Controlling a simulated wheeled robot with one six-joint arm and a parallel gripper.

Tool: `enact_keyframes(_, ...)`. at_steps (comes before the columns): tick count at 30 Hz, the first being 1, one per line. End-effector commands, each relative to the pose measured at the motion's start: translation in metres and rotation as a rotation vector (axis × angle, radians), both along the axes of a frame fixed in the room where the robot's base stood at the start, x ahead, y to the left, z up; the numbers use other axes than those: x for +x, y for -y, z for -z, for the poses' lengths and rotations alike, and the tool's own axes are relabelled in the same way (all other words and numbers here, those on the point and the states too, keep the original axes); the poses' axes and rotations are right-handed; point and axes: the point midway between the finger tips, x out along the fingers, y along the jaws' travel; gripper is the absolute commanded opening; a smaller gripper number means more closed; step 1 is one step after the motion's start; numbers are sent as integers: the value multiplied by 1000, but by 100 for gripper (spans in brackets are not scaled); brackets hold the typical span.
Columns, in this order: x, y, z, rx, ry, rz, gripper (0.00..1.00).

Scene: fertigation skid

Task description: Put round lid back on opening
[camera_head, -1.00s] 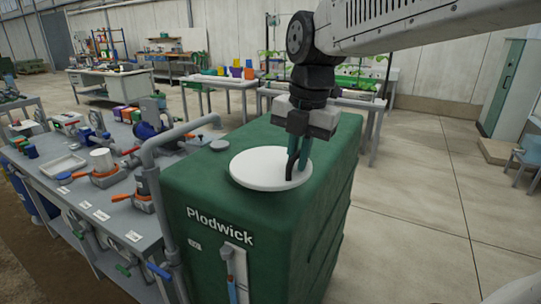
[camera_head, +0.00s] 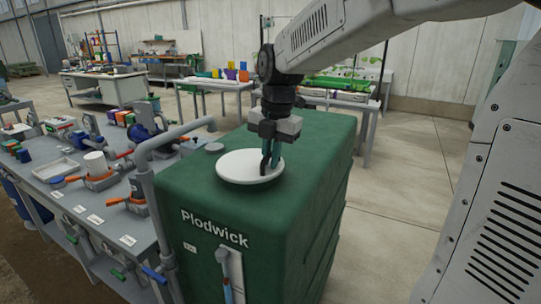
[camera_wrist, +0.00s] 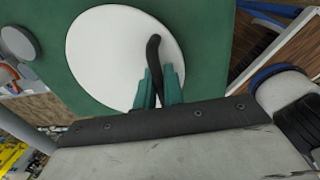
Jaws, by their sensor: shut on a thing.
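The round white lid (camera_head: 236,168) is at the top of the green tank (camera_head: 240,240) marked Plodwick. My gripper (camera_head: 268,160) points down at the lid's right part, its teal fingers shut on the lid's dark curved handle. In the wrist view the white lid (camera_wrist: 110,50) lies over the green top, with the dark handle (camera_wrist: 153,55) between my fingers (camera_wrist: 160,88). The opening is not visible; I cannot tell whether the lid covers it or is slightly above the top.
A grey pipe (camera_head: 145,160) rises at the tank's left front edge. A small grey cap (camera_head: 214,147) is on the tank top behind the lid. A grey bench (camera_head: 60,185) with pumps and valves stands to the left. The floor at right is clear.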

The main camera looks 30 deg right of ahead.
Motion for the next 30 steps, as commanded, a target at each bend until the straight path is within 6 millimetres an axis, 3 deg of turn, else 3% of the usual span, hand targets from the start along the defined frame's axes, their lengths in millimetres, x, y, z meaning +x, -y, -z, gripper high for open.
enact_keyframes(4,0,0,1,0,0,0,0)
enact_keyframes(7,0,0,1,0,0,0,32)
enact_keyframes(19,-1,1,-7,0,1,0,32)
enact_keyframes(30,-7,6,-80,0,3,1,32)
